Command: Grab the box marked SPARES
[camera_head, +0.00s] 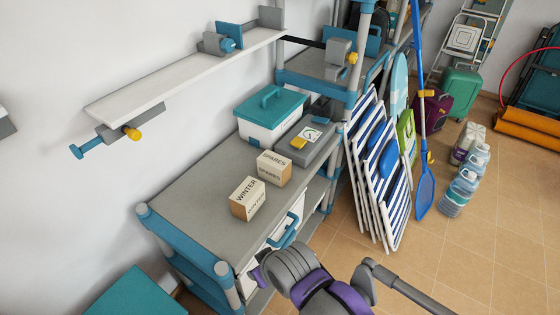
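The small cardboard box marked SPARES (274,169) sits upright on the grey top of a workbench (200,188), near its front edge. Its label reads on the white upper part of the box. A similar box marked WINTER (247,199) stands just in front of it and to the left, close beside it. The SPARES box lies between the WINTER box and a grey case.
Behind the SPARES box are a grey case (305,140) and a teal-lidded bin (270,115). A wall shelf (185,72) hangs above.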

